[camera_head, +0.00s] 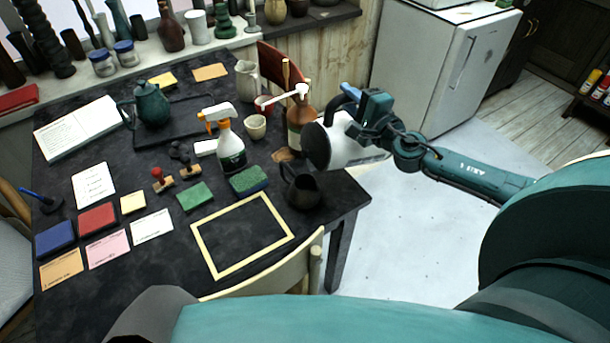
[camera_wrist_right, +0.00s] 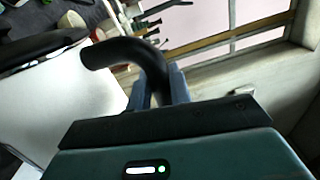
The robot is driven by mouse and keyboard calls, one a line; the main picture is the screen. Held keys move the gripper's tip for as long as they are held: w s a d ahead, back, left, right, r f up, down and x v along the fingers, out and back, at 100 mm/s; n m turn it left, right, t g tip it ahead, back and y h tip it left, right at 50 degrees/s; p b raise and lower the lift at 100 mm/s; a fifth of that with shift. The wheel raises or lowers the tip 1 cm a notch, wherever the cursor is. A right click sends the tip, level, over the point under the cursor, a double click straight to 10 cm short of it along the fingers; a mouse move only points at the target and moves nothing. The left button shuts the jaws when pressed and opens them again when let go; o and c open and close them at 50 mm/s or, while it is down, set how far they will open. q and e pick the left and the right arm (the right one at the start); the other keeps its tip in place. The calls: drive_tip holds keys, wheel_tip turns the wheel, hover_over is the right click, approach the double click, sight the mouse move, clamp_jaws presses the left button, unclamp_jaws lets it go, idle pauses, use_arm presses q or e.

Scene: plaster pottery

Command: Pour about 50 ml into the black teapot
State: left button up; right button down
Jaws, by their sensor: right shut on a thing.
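The black teapot (camera_head: 303,192) is a small dark pot on the table near its right edge. A white kettle (camera_head: 352,152) with a dark round end facing left is held tilted in the air, above and to the right of the teapot. My right gripper (camera_head: 352,108) is shut on the kettle's handle. The right wrist view shows the black handle (camera_wrist_right: 125,50) between the fingers and the white body (camera_wrist_right: 65,110) at left. I cannot see any liquid or the inside of the teapot. My left gripper is out of view.
A brown bottle (camera_head: 301,120), a white spray bottle (camera_head: 230,150) and a cream cup (camera_head: 255,127) stand left of the kettle. Sponges (camera_head: 248,180) and a pale frame (camera_head: 242,235) lie left of the black teapot. A green teapot (camera_head: 152,105) stands farther left. A chair (camera_head: 285,270) is at the front edge.

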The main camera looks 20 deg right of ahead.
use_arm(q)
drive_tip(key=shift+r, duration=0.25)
use_arm(e)
drive_tip(key=shift+a+r, duration=0.35)
drive_tip(key=shift+r, duration=0.15)
drive_tip(key=shift+a+r+n, duration=0.1)
drive_tip(key=shift+a+n, duration=0.15)
drive_tip(key=shift+n, duration=0.15)
idle(1.9)
